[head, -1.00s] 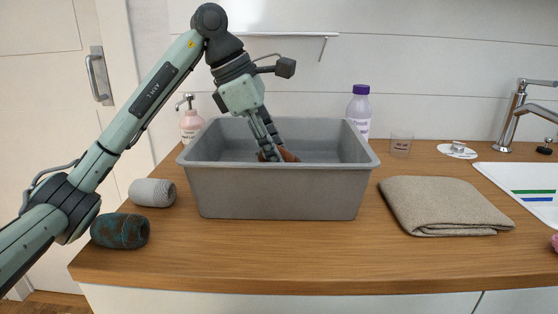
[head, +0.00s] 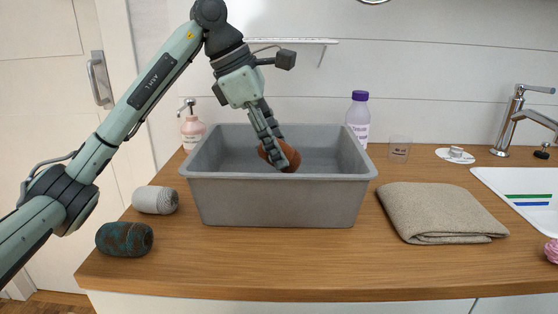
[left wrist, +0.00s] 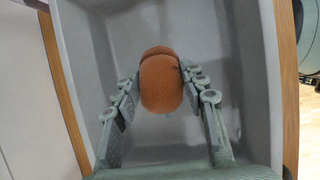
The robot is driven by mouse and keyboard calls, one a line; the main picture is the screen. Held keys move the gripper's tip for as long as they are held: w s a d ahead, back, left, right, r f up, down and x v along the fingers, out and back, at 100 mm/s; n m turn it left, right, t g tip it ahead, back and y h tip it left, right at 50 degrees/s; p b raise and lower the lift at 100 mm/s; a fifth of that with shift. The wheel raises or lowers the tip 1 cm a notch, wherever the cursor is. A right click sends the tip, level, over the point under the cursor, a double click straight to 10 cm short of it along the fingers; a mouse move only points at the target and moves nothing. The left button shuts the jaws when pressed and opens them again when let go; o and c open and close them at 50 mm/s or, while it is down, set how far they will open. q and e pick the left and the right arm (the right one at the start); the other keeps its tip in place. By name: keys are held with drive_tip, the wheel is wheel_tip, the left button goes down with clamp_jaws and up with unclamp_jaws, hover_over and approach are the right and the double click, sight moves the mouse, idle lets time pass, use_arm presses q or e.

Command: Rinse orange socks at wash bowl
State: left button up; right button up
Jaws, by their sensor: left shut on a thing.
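The grey wash bowl (head: 280,199) stands on the wooden counter. My left gripper (head: 276,162) reaches down into it from above. It is shut on the rolled orange socks (head: 289,156), which show just above the bowl's front rim. In the left wrist view the orange socks (left wrist: 160,84) sit between the two fingertips (left wrist: 160,80), over the grey bowl floor. The front wall hides the bowl's bottom in the head view, and I cannot tell whether there is water in it. My right gripper is not in view.
A grey sock roll (head: 155,200) and a dark teal-brown roll (head: 125,239) lie left of the bowl. A folded beige towel (head: 440,212) lies right. A pink soap pump (head: 192,131), purple-capped bottle (head: 358,118) and glass (head: 400,148) stand behind. The sink (head: 520,184) and faucet (head: 518,118) are far right.

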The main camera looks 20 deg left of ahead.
use_arm(q)
drive_tip(key=shift+r+p, duration=1.6)
drive_tip(key=shift+r, duration=3.7)
wheel_tip(320, 180, up, 4)
